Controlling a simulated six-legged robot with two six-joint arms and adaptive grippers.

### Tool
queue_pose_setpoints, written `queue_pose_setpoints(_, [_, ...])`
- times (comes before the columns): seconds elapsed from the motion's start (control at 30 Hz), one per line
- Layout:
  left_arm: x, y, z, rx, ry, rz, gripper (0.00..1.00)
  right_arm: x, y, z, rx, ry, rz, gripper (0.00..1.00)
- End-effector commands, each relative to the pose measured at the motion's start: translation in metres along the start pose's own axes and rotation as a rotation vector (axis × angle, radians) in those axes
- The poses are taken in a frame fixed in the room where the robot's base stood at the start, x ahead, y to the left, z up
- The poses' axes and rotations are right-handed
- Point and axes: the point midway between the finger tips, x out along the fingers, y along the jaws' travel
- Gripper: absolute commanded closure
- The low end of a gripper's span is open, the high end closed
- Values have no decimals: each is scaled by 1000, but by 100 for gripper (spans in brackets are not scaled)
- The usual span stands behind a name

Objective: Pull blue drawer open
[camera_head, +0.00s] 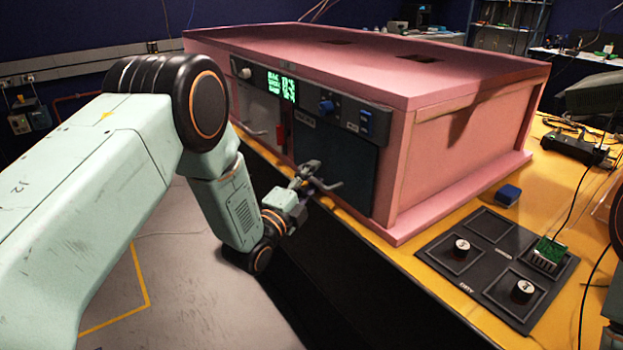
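The blue drawer (345,160) is a dark blue front in the right half of the pink enclosure's front face. It looks shut, flush with the frame around it. Its grey bar handle (328,187) sticks out at the lower left of the drawer front. My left gripper (311,174) is at the handle, with its fingers pointing toward the drawer front. The fingers are small and overlap the handle, so I cannot tell whether they grip it or are only beside it. My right gripper is out of view; only part of my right arm shows at the right edge.
The pink enclosure (470,150) stands on a yellow table (560,190). A lighter panel (258,110) with its own handle is left of the drawer. A black tray (480,245) with small parts and a small blue block (507,194) lie right. Open floor is at left.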

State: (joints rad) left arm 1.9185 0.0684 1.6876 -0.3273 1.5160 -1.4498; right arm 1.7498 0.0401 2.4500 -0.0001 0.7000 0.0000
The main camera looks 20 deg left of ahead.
Motion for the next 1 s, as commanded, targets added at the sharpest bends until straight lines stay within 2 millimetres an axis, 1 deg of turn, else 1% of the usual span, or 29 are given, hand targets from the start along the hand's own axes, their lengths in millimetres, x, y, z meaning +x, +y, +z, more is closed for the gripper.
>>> queue_pose_setpoints(0.07, [0, 0, 0, 0, 0, 0, 66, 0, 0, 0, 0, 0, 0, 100])
queue_pose_setpoints(0.1, [0, 0, 0, 0, 1, 0, 68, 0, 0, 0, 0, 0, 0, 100])
queue_pose_setpoints(0.4, [0, 0, 0, 0, 1, 0, 93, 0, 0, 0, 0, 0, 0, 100])
queue_pose_setpoints(0.5, [0, 0, 0, 0, 1, 0, 100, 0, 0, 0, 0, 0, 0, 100])
queue_pose_setpoints(1.0, [0, 0, -1, 0, 4, 0, 100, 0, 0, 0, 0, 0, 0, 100])
